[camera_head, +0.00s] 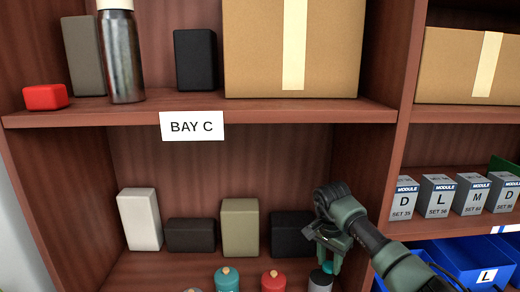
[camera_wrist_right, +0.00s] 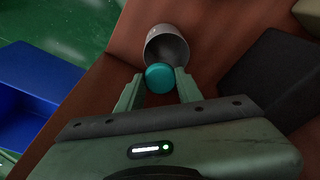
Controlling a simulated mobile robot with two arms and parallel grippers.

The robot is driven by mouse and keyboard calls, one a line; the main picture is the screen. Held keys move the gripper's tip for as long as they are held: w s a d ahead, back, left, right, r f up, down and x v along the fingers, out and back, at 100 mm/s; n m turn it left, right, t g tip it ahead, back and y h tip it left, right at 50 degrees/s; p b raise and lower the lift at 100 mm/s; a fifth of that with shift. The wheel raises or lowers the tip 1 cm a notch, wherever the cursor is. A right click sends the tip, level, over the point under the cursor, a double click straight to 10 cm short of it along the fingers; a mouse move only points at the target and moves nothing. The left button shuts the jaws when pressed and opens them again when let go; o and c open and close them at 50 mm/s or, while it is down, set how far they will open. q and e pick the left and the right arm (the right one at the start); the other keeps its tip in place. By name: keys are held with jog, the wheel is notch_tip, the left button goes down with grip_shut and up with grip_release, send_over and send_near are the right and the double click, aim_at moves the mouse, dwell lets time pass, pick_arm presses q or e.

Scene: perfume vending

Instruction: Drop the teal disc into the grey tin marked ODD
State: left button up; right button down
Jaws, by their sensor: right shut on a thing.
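My right gripper (camera_head: 329,262) reaches down into the lower shelf from the right. It is shut on the teal disc (camera_head: 327,267). In the right wrist view the disc (camera_wrist_right: 159,78) sits between the two fingertips (camera_wrist_right: 160,80), at the near side of the grey tin's mouth. The grey tin (camera_head: 320,282) is just below the disc in the head view, cut off by the bottom edge. It also shows in the right wrist view (camera_wrist_right: 171,49), open and looking empty where its inside shows. I cannot read its marking. My left gripper is not in view.
A teal canister (camera_head: 228,280) and a red canister (camera_head: 273,281) stand left of the tin. Dark, olive and white boxes line the back, with a black box (camera_head: 291,236) close behind the gripper. The shelf's right wall (camera_head: 357,200) is close. Blue bins (camera_head: 455,262) lie beyond it.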

jog(key=c, duration=0.9)
grip_release()
jog(key=shift+o, duration=0.2)
